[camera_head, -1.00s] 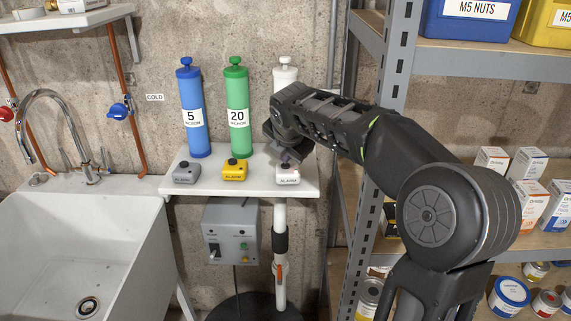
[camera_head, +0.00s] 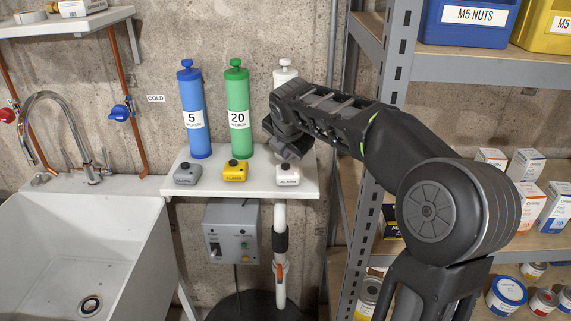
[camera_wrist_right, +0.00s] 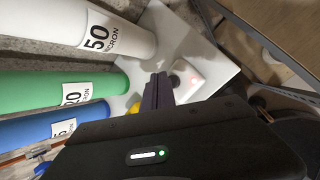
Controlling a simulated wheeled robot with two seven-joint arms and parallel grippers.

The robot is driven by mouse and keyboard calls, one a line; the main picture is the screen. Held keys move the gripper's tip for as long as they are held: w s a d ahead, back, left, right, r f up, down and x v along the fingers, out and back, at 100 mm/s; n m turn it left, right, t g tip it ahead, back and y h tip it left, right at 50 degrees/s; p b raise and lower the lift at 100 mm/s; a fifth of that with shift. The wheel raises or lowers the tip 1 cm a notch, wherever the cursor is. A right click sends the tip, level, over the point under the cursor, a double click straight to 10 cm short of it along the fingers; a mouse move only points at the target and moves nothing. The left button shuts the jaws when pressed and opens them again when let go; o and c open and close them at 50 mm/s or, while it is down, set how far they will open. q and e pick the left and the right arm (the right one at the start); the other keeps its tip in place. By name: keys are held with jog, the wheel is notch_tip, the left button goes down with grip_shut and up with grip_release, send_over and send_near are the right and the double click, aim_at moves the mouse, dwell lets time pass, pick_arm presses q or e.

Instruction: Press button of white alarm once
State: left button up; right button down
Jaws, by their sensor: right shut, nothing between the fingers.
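The white alarm (camera_head: 287,177) sits at the right end of a small white wall shelf (camera_head: 240,188). Its dark button shows partly on top. In the wrist view the white alarm (camera_wrist_right: 192,85) shows a glowing red spot on its top. My right gripper (camera_head: 291,152) is shut and empty, just above the white alarm and apart from it. In the wrist view its dark closed fingers (camera_wrist_right: 158,92) appear beside the alarm. My left gripper is not in view.
A yellow alarm (camera_head: 235,172) and a grey alarm (camera_head: 187,174) stand to the left on the shelf. Blue (camera_head: 194,140), green (camera_head: 238,142) and white (camera_head: 285,75) cylinders stand behind. A metal rack (camera_head: 385,110) is close on the right, a sink (camera_head: 75,240) at left.

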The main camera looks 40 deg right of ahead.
aim_at(286, 166)
jog(key=shift+r+p, duration=2.35)
jog(key=shift+r, duration=0.2)
